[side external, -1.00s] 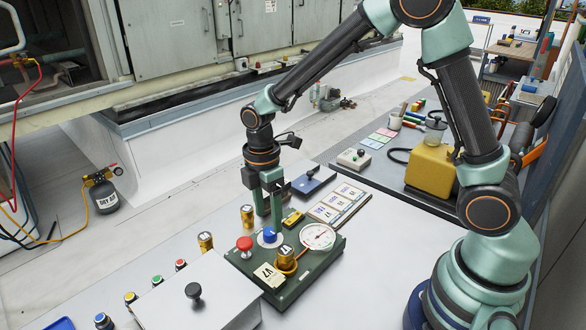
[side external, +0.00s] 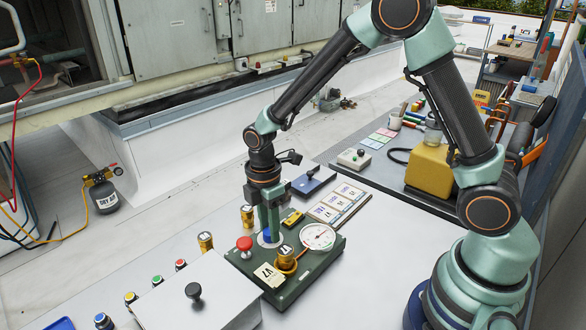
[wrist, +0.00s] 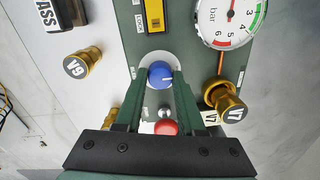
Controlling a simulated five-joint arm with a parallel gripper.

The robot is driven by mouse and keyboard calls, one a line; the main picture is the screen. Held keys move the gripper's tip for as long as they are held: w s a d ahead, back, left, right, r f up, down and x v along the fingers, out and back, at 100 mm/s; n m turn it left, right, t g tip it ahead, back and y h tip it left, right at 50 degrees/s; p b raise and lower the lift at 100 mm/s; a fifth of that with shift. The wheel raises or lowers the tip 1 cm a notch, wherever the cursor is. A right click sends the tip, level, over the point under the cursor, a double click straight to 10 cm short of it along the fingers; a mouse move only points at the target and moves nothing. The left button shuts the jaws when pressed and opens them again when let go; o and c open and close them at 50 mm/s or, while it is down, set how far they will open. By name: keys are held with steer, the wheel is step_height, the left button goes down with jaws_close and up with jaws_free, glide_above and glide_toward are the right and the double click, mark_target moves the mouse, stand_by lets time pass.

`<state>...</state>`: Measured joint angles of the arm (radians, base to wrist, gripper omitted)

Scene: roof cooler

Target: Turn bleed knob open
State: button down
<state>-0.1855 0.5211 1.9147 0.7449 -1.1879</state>
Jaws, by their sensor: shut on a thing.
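The blue bleed knob (wrist: 160,75) sits on a pale round base on the green test board (side external: 300,286). It also shows in the side view (side external: 267,236), partly hidden by my fingers. My gripper (side external: 269,230) points down at the board with its fingers around the knob. In the wrist view my gripper (wrist: 160,82) has one green finger on each side of the blue knob, shut on it. A light mark shows on the knob's face. A red knob (side external: 244,244) stands beside it on the board.
A pressure gauge (side external: 318,237) and brass valve V7 (side external: 286,257) stand on the board near the knob. A yellow block (side external: 292,217) lies just behind. Brass valve V9 (wrist: 83,66) stands off the board. A grey box (side external: 194,305) with a black knob is in front.

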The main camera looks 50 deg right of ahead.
steer(key=m, duration=0.3)
steer(key=shift+m, duration=0.4)
steer(key=m, duration=0.4)
steer(key=shift+d+m, duration=0.1)
steer(key=shift+m, duration=0.2)
steer(key=m, duration=0.4)
steer(key=shift+m+t, duration=0.3)
steer(key=shift+m, duration=1.8)
